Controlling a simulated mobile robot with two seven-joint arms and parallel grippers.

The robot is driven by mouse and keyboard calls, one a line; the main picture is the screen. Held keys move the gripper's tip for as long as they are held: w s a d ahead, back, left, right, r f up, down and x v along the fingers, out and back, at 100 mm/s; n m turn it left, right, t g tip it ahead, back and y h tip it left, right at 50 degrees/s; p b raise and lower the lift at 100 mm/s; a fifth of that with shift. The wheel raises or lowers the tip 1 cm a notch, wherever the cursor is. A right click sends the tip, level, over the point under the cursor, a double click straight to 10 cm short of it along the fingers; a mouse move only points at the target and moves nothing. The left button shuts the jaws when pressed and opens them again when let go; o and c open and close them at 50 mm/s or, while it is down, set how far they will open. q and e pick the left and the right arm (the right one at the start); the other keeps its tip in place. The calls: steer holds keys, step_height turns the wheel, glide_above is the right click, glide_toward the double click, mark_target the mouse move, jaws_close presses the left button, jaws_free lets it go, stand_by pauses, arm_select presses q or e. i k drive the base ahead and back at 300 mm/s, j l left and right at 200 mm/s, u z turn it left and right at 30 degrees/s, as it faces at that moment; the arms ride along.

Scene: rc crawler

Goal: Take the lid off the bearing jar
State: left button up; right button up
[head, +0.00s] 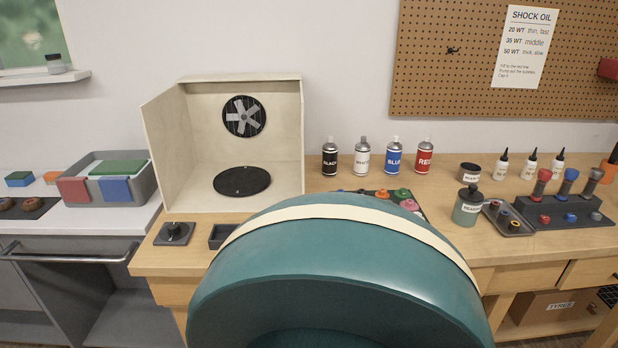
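A squat jar (466,210) with a grey-green body, a dark lid (470,191) and a white label stands on the wooden bench, right of centre. Its label is too small to read surely, but it looks like the bearing jar. The lid sits on top of the jar and has a small knob. A small dark tub (469,172) with a white label stands just behind it. Neither of my grippers is in view.
A small tray of parts (507,219) sits close right of the jar, then a dark rack (565,211) with coloured pieces. Spray cans and dropper bottles stand behind. A large teal rounded form with a cream band hides the bench's front middle; I cannot tell whether it is mine.

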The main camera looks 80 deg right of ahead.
mark_target(471, 193)
steer(key=z, duration=3.8)
